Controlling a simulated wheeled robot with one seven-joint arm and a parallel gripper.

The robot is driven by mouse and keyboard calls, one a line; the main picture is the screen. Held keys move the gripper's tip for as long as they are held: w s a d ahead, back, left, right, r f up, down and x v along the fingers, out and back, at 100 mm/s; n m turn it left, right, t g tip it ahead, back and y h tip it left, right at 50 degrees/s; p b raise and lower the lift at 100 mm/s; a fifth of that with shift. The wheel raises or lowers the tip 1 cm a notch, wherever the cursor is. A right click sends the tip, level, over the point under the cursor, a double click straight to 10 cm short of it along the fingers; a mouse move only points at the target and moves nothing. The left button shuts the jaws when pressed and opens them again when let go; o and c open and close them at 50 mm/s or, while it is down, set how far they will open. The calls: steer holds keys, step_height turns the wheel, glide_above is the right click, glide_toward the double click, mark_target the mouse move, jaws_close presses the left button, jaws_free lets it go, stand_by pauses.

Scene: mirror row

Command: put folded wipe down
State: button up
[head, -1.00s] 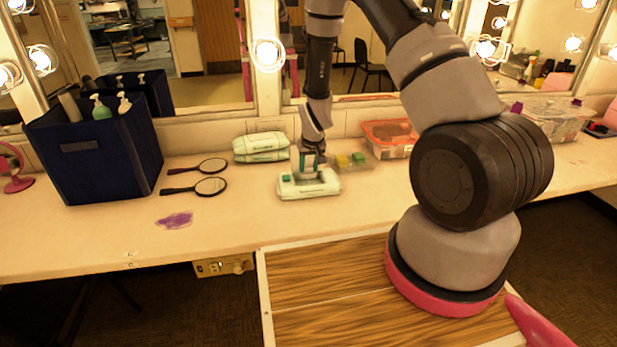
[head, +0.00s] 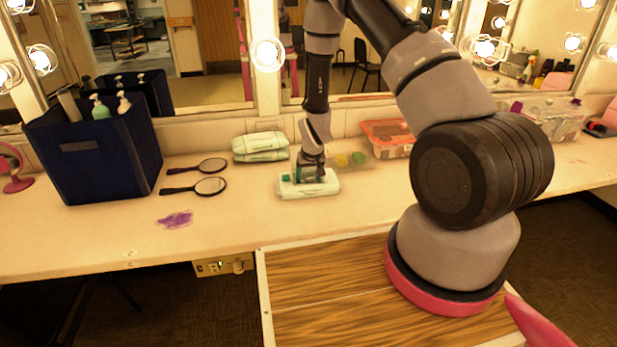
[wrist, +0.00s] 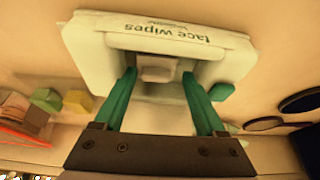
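My gripper (head: 310,178) is low over a pale face wipes pack (head: 308,190) on the counter. In the wrist view, my gripper (wrist: 160,80) has its two teal fingers set apart, with their tips over the pack (wrist: 85,50). A small pale grey block (wrist: 158,68) shows on the pack between the fingertips, with gaps on both sides. I cannot tell whether it is a folded wipe or part of the pack. No separate folded wipe can be made out. A purple smear (head: 175,220) lies on the counter to the left.
Two stacked pale packs (head: 261,148) stand behind left. Hand mirrors (head: 210,186) and a navy bin (head: 95,160) are farther left. Yellow and green blocks (head: 350,160) and a red-rimmed container (head: 388,138) sit behind right. The counter front (head: 240,225) is clear.

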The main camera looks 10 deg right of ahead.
steer(key=s+d+r+m+y, duration=0.1)
steer(key=s+r, duration=0.3)
steer(key=r, duration=0.8)
steer(key=s+d+r+t, duration=0.1)
steer(key=s+r, duration=0.2)
steer(key=r, duration=0.8)
steer(key=s+d+r+m+y, duration=0.1)
steer(key=s+r, duration=0.3)
steer(key=r, duration=0.8)
steer(key=s+d+r+m+t, duration=0.1)
steer(key=s+r, duration=0.6)
steer(key=s, duration=0.2)
steer(key=s+d+r+m, duration=0.1)
steer(key=s+r, duration=0.6)
steer(key=s, duration=0.2)
steer(key=shift+s+d+r+t, duration=0.25)
steer(key=shift+s+d+t, duration=0.15)
